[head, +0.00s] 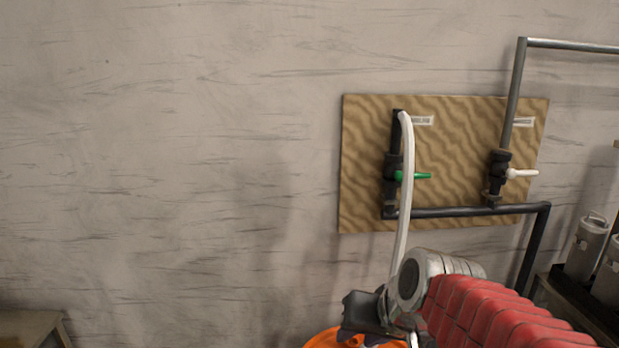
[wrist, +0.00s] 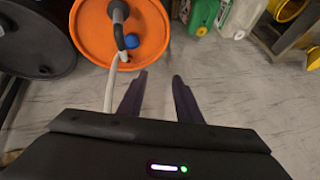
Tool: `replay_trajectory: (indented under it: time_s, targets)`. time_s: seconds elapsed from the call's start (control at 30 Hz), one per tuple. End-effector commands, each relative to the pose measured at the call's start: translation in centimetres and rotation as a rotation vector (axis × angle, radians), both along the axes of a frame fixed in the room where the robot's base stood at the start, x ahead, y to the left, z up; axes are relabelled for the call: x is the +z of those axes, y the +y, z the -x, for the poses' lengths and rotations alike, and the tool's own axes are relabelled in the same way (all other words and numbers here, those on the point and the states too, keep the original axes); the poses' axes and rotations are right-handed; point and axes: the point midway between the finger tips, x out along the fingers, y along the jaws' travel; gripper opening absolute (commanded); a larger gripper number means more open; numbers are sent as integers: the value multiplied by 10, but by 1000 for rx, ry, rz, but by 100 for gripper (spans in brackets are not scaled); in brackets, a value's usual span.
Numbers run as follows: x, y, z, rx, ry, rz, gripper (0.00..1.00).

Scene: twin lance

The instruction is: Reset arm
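My gripper (wrist: 158,76) is open in the wrist view, its two dark fingers apart with only grey floor between them. In the head view it (head: 362,325) is at the bottom, and my red-sleeved arm comes in from the lower right. A white hose (head: 408,170) hangs from the dark pipe top on the wall board and passes down behind my gripper. In the wrist view the hose (wrist: 111,85) reaches a fitting on the drum.
A wooden board (head: 455,130) on the wall carries dark pipes, a green-handled valve (head: 415,176) and a white-handled valve (head: 522,173). Metal canisters (head: 588,248) stand at the right. A black drum (wrist: 30,40) and green containers (wrist: 203,15) flank the orange drum. The left wall is bare.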

Motion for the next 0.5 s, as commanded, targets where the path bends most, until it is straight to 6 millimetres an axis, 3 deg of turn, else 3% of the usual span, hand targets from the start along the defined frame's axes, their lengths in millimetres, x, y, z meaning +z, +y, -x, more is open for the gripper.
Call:
replay_trajectory:
  time_s: [0.03, 0.2, 0.3, 0.5]
  targets:
    - [-8, -9, 19, 10, 26, 39, 32]
    - [-32, -41, 75, 37, 98, 174, 32]
    - [-39, -57, 98, 46, 108, 237, 32]
    - [-34, -69, 118, 31, 50, 270, 32]
